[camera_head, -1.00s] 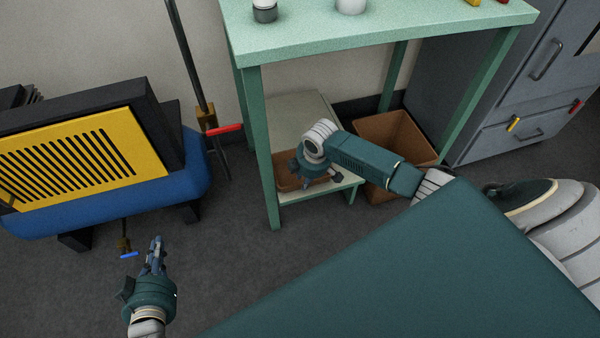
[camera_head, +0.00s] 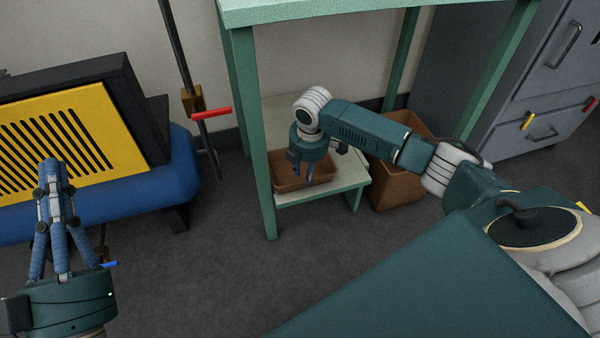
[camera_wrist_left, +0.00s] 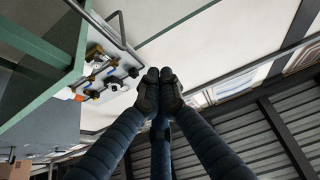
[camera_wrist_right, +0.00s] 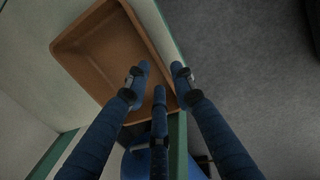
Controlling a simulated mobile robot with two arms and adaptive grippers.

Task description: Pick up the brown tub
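The brown tub (camera_head: 288,183) is a shallow open tray on the low shelf (camera_head: 345,183) under the green table. My right gripper (camera_head: 313,176) is above it, fingers pointing down at its right part. In the right wrist view the empty tub (camera_wrist_right: 103,52) lies beneath the fingers. The right gripper (camera_wrist_right: 158,72) is open there, one finger over the tub's inside and another beyond its rim. I cannot tell whether they touch it. My left gripper (camera_head: 47,168) is raised at the left, empty, its fingertips together; they also meet in the left wrist view (camera_wrist_left: 160,78).
A green table leg (camera_head: 262,140) stands just left of the shelf. A taller brown bin (camera_head: 395,185) is on the floor to the right. A blue and yellow machine (camera_head: 90,150) and a pole with a red handle (camera_head: 210,112) are left. Grey floor in front is clear.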

